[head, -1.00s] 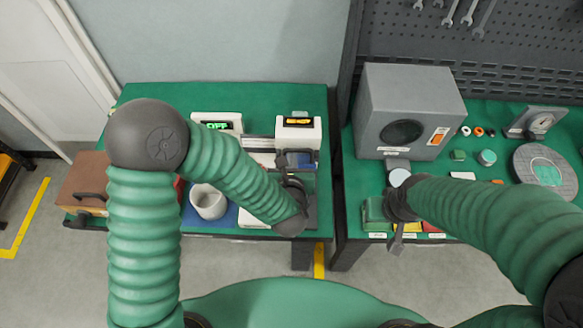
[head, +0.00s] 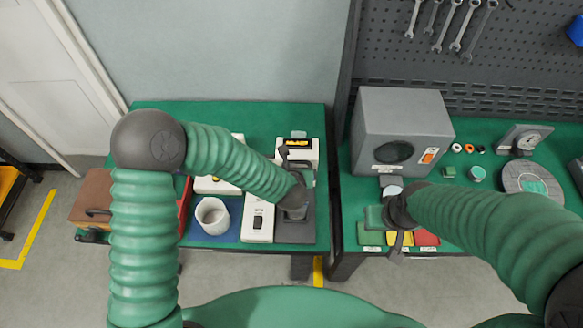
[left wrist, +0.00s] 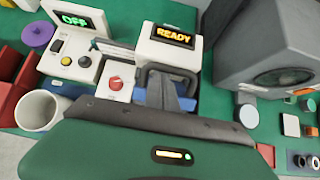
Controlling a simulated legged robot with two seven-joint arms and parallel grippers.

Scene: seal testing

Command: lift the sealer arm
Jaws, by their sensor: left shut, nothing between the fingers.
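The sealer is a white box with a lit READY display (left wrist: 172,38); it also shows in the head view (head: 297,146). A dark handle loop (left wrist: 153,72), seemingly the sealer arm's, stands in front of the box, with blue parts at its sides. In the head view a dark upright bar (head: 284,156) shows by the box. My left gripper (left wrist: 168,82) is shut and empty at the loop; I cannot tell whether it touches. Its own wrist hides the sealer's lower part. My right gripper (head: 398,240) is above the right bench's front edge; its fingers are unclear.
A grey cabinet (head: 400,105) stands right. Coloured pads (head: 425,238) lie near my right gripper.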

